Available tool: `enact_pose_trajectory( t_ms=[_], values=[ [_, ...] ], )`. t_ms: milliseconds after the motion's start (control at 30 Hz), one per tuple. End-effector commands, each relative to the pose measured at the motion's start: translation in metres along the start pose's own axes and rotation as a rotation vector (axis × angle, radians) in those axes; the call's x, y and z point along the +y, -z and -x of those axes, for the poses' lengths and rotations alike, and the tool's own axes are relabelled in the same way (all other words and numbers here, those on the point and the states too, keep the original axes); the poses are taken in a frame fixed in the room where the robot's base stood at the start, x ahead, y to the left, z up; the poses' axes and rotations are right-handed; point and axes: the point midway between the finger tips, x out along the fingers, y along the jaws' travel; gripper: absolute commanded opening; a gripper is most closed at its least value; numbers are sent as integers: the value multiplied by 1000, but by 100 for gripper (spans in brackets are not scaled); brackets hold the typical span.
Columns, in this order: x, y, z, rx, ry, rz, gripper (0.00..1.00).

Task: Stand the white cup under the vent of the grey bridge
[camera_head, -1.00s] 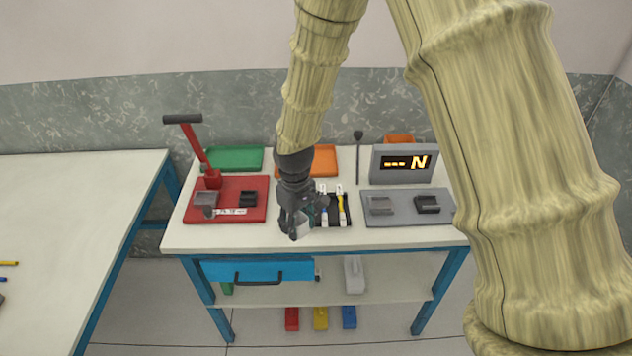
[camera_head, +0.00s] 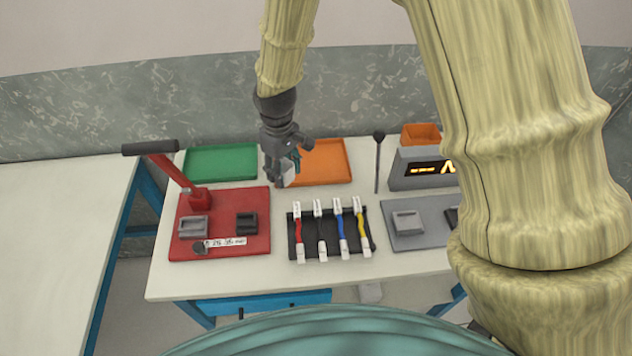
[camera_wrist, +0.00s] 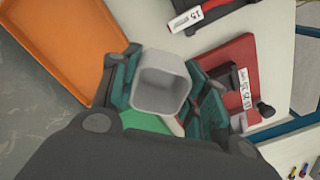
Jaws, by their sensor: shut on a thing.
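My gripper (camera_head: 281,170) is shut on the white cup (camera_wrist: 160,92) and holds it above the back of the table, between the green and orange trays. In the wrist view the cup sits between the two teal finger pads, its square mouth facing the camera. In the head view the cup (camera_head: 288,176) is partly covered by the fingers. No vent can be made out. Grey blocks stand on the red plate (camera_head: 193,227) and on the grey plate (camera_head: 407,222); I cannot tell whether either is the grey bridge.
A green tray (camera_head: 220,147) and an orange tray (camera_head: 335,180) lie at the back. A black rack (camera_head: 328,252) holds several coloured strips in front. A red lever (camera_head: 172,172) rises at left. A dark upright rod (camera_head: 377,165) and a grey display box (camera_head: 405,182) stand at right.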

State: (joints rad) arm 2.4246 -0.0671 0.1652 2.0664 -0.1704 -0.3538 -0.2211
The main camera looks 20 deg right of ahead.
Motion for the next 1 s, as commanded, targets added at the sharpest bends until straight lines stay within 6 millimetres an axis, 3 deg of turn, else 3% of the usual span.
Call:
enact_pose_trajectory(
  t_ms=[167, 400, 733, 1000],
  values=[
    [-3, -5, -13, 0, -1, 1, 28],
    [1, 4, -49, -8, 4, 2, 28],
    [4, 5, -70, -9, 5, 0, 28],
    [4, 6, -98, -10, 6, 1, 28]
  ],
)
